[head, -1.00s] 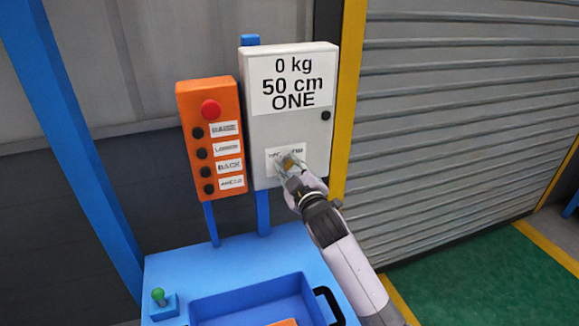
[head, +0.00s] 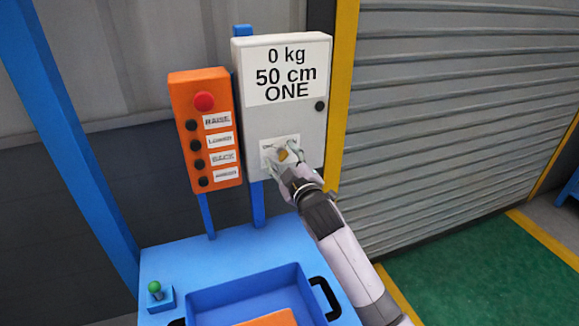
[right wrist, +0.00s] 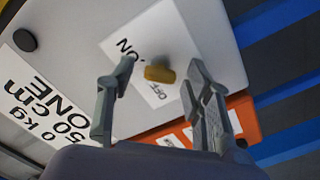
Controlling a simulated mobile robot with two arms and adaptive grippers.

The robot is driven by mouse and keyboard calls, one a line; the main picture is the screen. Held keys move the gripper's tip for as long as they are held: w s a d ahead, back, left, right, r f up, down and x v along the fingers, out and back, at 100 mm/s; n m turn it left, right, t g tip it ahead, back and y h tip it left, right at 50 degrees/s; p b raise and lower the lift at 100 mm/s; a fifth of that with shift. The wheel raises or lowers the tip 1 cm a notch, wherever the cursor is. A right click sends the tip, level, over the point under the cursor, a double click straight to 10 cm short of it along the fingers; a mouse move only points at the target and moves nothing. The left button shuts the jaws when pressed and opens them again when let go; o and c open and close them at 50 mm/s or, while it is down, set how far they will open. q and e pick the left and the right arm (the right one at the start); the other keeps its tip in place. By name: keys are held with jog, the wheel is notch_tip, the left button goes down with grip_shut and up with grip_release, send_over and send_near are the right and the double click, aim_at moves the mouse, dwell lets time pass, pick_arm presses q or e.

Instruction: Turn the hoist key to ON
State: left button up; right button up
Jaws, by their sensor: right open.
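The hoist key (head: 282,155) is a small brass-yellow knob on a white label plate low on the grey control box (head: 257,125). In the right wrist view the key (right wrist: 160,74) stands between ON and OFF lettering on the label (right wrist: 143,42). I cannot tell for certain which word it points to. My right gripper (head: 284,160) is at the key; the right wrist view shows its two fingers (right wrist: 161,80) spread, one on each side of the key, with gaps between. My left gripper is not in view.
An orange button box (head: 205,130) with a red button and several black buttons stands left of the grey box. Below is a blue bench (head: 215,255) with a green-knobbed lever (head: 154,287) and a tray. A yellow post (head: 342,100) and grey shutter are at right.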

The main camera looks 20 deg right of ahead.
jog(key=s, duration=1.1)
jog(key=shift+s+d, duration=0.2)
jog(key=shift+s, duration=0.15)
jog(key=shift+f, duration=0.15)
